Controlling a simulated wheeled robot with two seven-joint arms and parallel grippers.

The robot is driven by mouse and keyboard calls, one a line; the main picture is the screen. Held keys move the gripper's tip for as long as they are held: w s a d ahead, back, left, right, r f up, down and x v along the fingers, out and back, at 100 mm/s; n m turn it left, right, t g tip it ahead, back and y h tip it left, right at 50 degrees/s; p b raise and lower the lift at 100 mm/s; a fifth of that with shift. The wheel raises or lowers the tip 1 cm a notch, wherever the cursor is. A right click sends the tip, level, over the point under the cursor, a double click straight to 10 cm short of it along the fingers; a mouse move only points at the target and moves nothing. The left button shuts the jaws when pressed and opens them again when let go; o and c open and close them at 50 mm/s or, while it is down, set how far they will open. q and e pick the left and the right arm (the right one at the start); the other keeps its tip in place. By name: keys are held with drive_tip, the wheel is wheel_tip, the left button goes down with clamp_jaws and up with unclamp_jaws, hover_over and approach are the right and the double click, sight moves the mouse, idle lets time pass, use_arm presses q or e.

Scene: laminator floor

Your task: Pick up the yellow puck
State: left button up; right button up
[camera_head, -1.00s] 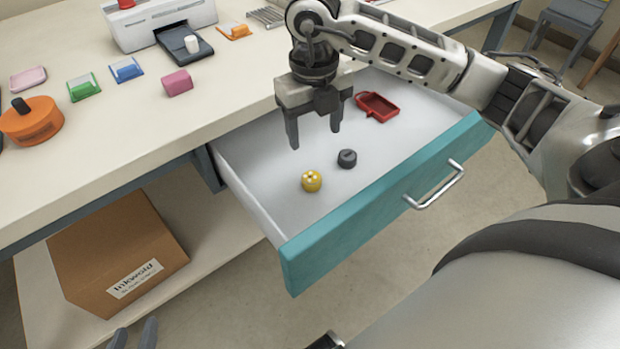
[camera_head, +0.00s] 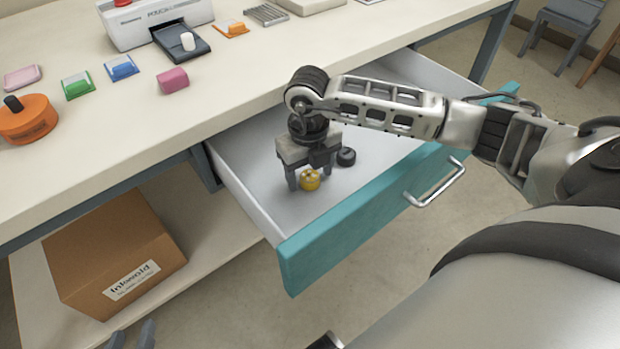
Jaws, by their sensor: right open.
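The yellow puck (camera_head: 310,181) lies on the white floor of the open drawer, near its front left part. It has small pale dots on top. My right gripper (camera_head: 313,177) is open and low in the drawer, right at the puck. One finger shows left of the puck; the other finger is partly hidden, so I cannot tell whether either touches it.
A dark grey puck (camera_head: 346,157) lies close to the right of the gripper. The teal drawer front (camera_head: 375,208) with its metal handle (camera_head: 437,184) stands nearest me. A cardboard box (camera_head: 112,250) sits on the lower shelf. The worktop (camera_head: 120,135) overhangs the drawer's back.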

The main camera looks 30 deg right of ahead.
drive_tip(key=c, duration=1.1)
drive_tip(key=shift+r, duration=0.1)
